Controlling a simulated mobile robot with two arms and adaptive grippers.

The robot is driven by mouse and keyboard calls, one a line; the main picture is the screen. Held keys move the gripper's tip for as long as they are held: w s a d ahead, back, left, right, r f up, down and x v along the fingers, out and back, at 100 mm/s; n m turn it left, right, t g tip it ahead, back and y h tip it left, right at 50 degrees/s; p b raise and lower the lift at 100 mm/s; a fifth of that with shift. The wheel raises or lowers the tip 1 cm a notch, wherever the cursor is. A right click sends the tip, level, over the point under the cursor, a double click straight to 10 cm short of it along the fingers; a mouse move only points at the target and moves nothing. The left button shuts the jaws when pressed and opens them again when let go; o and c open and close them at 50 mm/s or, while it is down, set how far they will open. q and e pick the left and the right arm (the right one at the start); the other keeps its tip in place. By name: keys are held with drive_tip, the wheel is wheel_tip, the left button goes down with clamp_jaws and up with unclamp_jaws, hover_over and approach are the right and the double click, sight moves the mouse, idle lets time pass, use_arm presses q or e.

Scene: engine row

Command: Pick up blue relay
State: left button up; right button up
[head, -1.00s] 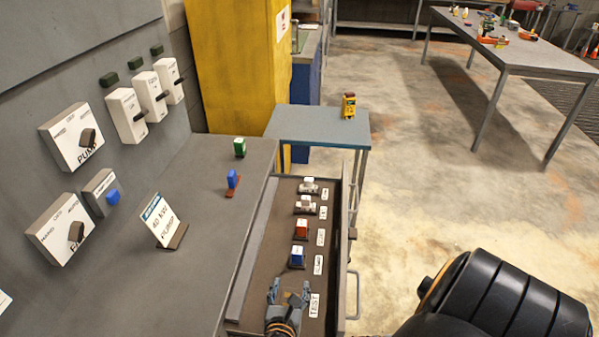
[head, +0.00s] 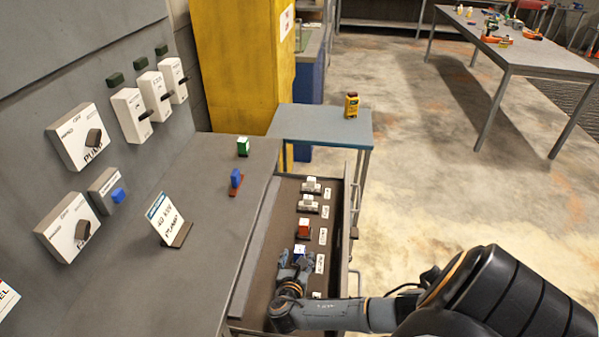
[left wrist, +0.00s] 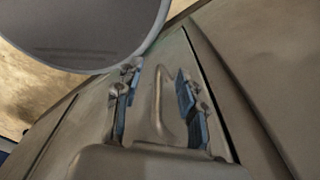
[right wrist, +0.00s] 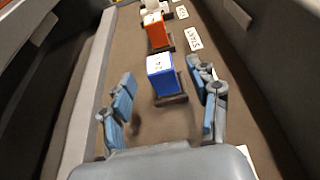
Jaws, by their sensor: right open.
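The blue relay (head: 299,251), a blue block with a white top, stands in the open drawer, partly hidden by my right gripper in the head view. My right gripper (head: 293,262) is open and low over the drawer, on the near side of the relay. In the right wrist view the blue relay (right wrist: 163,78) stands upright on a dark base ahead of the open fingers (right wrist: 165,95), with a gap before them. My left gripper (left wrist: 158,92) is open and empty in its wrist view, before a grey-brown panel, and is outside the head view.
A red relay (head: 303,228) and white relays (head: 308,204) stand behind it in the drawer, with white labels (right wrist: 193,38) alongside. The drawer walls (right wrist: 88,108) are close on both sides. On the bench stand a blue piece (head: 236,179) and a green one (head: 243,146).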

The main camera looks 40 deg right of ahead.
drive_tip(key=shift+x, duration=0.9)
drive_tip(key=shift+s, duration=0.1)
drive_tip(key=c, duration=1.2)
drive_tip(key=shift+c, duration=0.3)
drive_tip(key=shift+r, duration=0.1)
